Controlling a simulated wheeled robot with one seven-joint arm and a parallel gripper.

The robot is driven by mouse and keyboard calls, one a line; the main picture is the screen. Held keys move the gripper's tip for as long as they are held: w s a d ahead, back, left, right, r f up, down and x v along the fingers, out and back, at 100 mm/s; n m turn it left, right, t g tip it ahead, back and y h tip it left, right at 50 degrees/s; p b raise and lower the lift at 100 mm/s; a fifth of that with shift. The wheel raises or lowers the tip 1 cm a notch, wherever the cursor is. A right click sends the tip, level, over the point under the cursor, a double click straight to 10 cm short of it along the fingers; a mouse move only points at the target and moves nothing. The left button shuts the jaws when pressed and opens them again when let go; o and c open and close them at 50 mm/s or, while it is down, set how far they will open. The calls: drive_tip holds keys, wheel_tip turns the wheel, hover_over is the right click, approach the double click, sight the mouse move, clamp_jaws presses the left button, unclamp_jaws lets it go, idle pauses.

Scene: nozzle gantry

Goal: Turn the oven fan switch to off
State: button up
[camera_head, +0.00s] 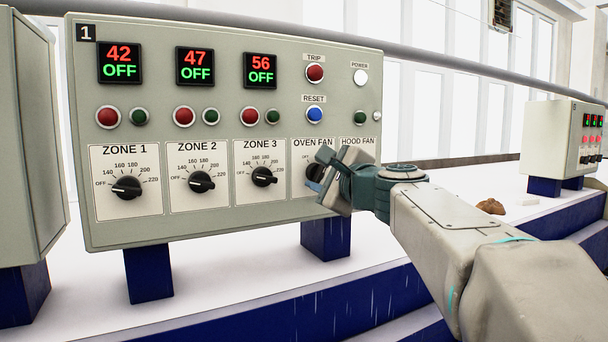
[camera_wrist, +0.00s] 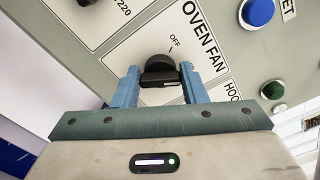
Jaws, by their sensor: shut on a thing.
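The oven fan switch (camera_wrist: 160,68) is a black knob on the panel under the OVEN FAN label (camera_wrist: 205,37). In the wrist view an OFF mark (camera_wrist: 174,40) shows just above the knob. My gripper (camera_wrist: 160,82) has its two blue fingers on either side of the knob's grip and is shut on it. In the head view my gripper (camera_head: 317,180) reaches the panel from the right and hides part of the oven fan switch (camera_head: 312,171). I cannot tell clearly which way the knob points.
The grey control panel (camera_head: 225,222) stands on blue legs. The zone 3 knob (camera_head: 264,176) is left of the switch. The blue reset button (camera_head: 315,114) and red trip button (camera_head: 315,73) are above. My gripper covers the hood fan knob. A second panel (camera_head: 545,135) stands far right.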

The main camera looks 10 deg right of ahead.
drive_tip(key=shift+f+b, duration=0.1)
drive_tip(key=shift+b, duration=0.2)
drive_tip(key=shift+f+n+b, duration=0.2)
drive_tip(key=shift+n+b, duration=0.8)
drive_tip(key=shift+b, duration=0.15)
drive_tip(key=n+b, duration=0.2)
drive_tip(key=b, duration=0.1)
drive_tip(key=shift+f+n, duration=0.1)
drive_tip(key=shift+n, duration=0.2)
drive_tip(key=n+b, duration=0.4)
drive_tip(key=shift+n+b, duration=1.45)
drive_tip(key=shift+n, duration=0.15)
drive_tip(key=o, duration=1)
